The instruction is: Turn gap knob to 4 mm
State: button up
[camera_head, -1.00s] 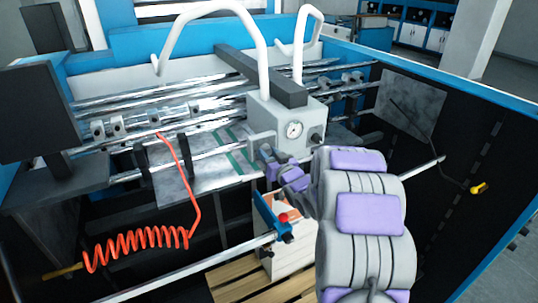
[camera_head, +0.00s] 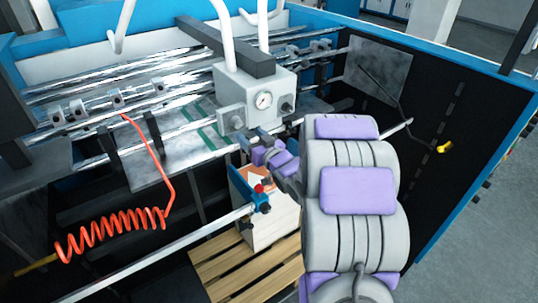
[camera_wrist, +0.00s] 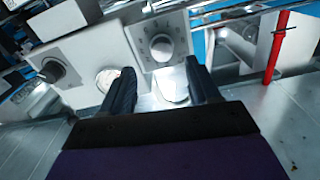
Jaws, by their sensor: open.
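The grey control box (camera_head: 272,88) carries a round white gauge (camera_head: 264,100), a black knob (camera_head: 287,106) and a smaller box with a dial knob (camera_head: 237,121). In the wrist view the dial knob (camera_wrist: 161,47) is grey with marks around it; I cannot read its setting. The gauge (camera_wrist: 107,78) is partly hidden behind a finger, and the black knob (camera_wrist: 52,70) is at left. My gripper (camera_wrist: 157,78) is open, its two dark fingers apart and empty. The dial knob appears just above the space between them, apparently not gripped. In the head view my gripper (camera_head: 248,140) is just below the small box.
Shiny rollers (camera_head: 120,80) run across the machine behind the box. A coiled orange hose (camera_head: 110,235) hangs at left. A rail with a red-topped clamp (camera_head: 260,190) lies below my gripper, above a wooden pallet (camera_head: 245,270). White pipes (camera_head: 225,35) rise above the box.

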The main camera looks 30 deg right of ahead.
jog(key=s+b, duration=1)
jog(key=b, duration=0.2)
jog(key=shift+d, duration=0.25)
dwell(0.5)
jog(key=s+a+f+g+h+b, duration=0.1)
jog(key=s+a+f+g, duration=0.35)
jog(key=f, duration=0.25)
jog(key=s+a+f+g+h+b, duration=0.1)
jog(key=s+a+f+g, duration=0.2)
jog(key=f+g, duration=0.3)
jog(key=s+a+f+g, duration=0.1)
jog(key=s+a+g, duration=0.2)
jog(key=s, duration=0.5)
jog(key=s+a+f+g+y, duration=0.1)
jog(key=s+a+g, duration=0.2)
jog(key=s, duration=0.6)
jog(key=s+a+f+g+b, duration=0.1)
jog(key=s+a+f+g, duration=0.1)
jog(key=s+a, duration=0.4)
jog(key=s+g, duration=0.1)
jog(key=s, duration=0.1)
jog(key=shift+s+a+n, duration=0.3)
jog(key=shift+s+a, duration=0.05)
